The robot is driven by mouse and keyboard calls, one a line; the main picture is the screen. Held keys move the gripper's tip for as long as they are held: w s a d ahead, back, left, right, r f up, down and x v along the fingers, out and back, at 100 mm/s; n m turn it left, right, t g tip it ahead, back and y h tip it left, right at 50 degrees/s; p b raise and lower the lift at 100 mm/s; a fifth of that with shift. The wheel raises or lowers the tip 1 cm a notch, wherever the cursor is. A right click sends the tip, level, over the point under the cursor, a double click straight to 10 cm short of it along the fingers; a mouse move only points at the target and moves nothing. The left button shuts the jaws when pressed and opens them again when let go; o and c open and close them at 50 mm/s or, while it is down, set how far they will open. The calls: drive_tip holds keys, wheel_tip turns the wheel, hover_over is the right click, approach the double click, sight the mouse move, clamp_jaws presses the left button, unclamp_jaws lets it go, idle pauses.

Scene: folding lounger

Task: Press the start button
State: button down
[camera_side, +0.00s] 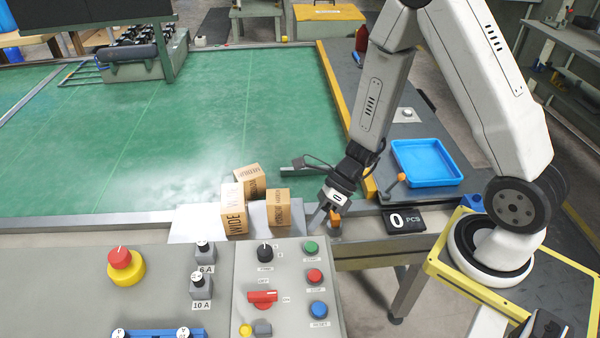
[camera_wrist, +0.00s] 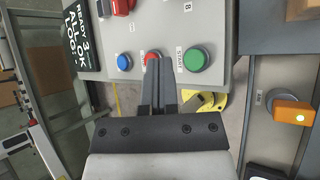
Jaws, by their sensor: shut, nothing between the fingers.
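The green start button (camera_side: 311,247), labelled START, is at the top of the button column on the grey control panel (camera_side: 180,300). It also shows in the wrist view (camera_wrist: 196,58), uncovered. Below it in the side view are a red button (camera_side: 314,276) and a blue button (camera_side: 319,309). My gripper (camera_side: 318,222) is beyond the panel's far edge in the side view, apart from the green button. In the wrist view my gripper's fingers (camera_wrist: 158,66) are shut and empty. Their tips appear left of the green button and partly cover the red one (camera_wrist: 152,56).
Cardboard boxes (camera_side: 233,210) stand left of my gripper. An orange knob (camera_side: 335,220) is close beside it and shows at right in the wrist view (camera_wrist: 293,111). The panel also carries a black knob (camera_side: 265,251), a red switch (camera_side: 262,298) and an emergency stop (camera_side: 120,258).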

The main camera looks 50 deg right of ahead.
sight(314, 244)
drive_tip(key=shift+f, duration=2.35)
